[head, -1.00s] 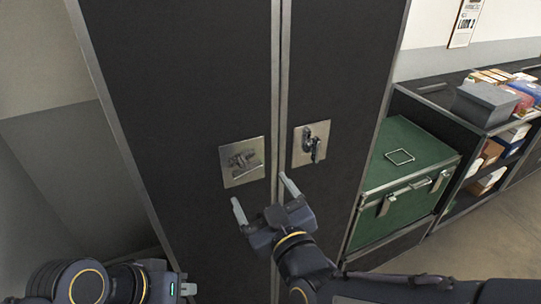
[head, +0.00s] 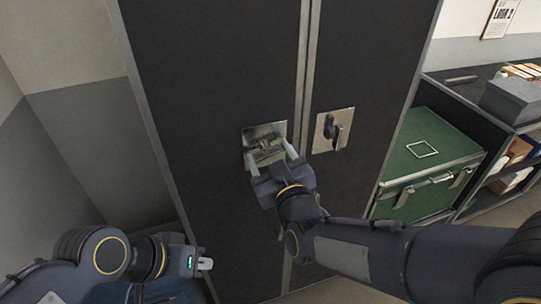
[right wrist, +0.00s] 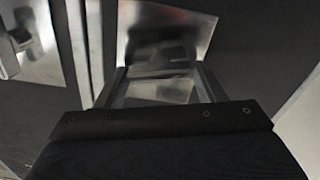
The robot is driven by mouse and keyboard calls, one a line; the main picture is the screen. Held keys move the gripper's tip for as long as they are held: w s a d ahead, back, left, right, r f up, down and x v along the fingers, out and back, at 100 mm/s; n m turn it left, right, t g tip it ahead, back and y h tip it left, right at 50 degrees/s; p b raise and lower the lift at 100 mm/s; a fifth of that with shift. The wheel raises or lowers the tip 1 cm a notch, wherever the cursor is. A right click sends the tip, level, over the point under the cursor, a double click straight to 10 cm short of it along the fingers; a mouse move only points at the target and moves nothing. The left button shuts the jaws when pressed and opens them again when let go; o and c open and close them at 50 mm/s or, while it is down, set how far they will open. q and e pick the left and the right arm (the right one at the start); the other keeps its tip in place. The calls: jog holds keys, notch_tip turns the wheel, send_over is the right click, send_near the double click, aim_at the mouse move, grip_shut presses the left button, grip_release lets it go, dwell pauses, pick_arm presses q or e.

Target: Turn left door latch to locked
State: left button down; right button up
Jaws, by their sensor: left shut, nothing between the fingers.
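The left door latch is a metal lever on a square plate (head: 256,132) on the dark left door. The lever lies roughly sideways, partly hidden by the gripper. My right gripper (head: 270,158) is open, its fingers apart at the lower part of that plate, one on each side of the lever. Whether they touch the lever cannot be told. The right wrist view shows a bright plate (right wrist: 165,30) beyond the open fingers; the lever is unclear there.
The right door has its own latch (head: 338,133), with its lever pointing mostly downward. A metal seam (head: 303,60) runs between the doors. A green trunk (head: 425,165) and shelves with boxes (head: 512,100) stand to the right. Open space lies left of the cabinet.

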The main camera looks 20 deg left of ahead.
jog(key=c, duration=0.5)
jog(key=shift+o, duration=0.2)
jog(key=m+b, duration=0.1)
jog(key=b, duration=0.1)
jog(key=m+b, duration=0.1)
jog(key=b, duration=0.1)
jog(key=shift+w+f, duration=0.1)
jog(key=shift+f, duration=0.15)
jog(key=shift+r+m+b, duration=0.15)
jog(key=shift+m+b, duration=0.2)
jog(key=shift+m, duration=0.25)
jog(key=shift+r, duration=0.1)
jog(key=o, duration=1)
jog(key=v, duration=0.8)
jog(key=shift+w, duration=0.1)
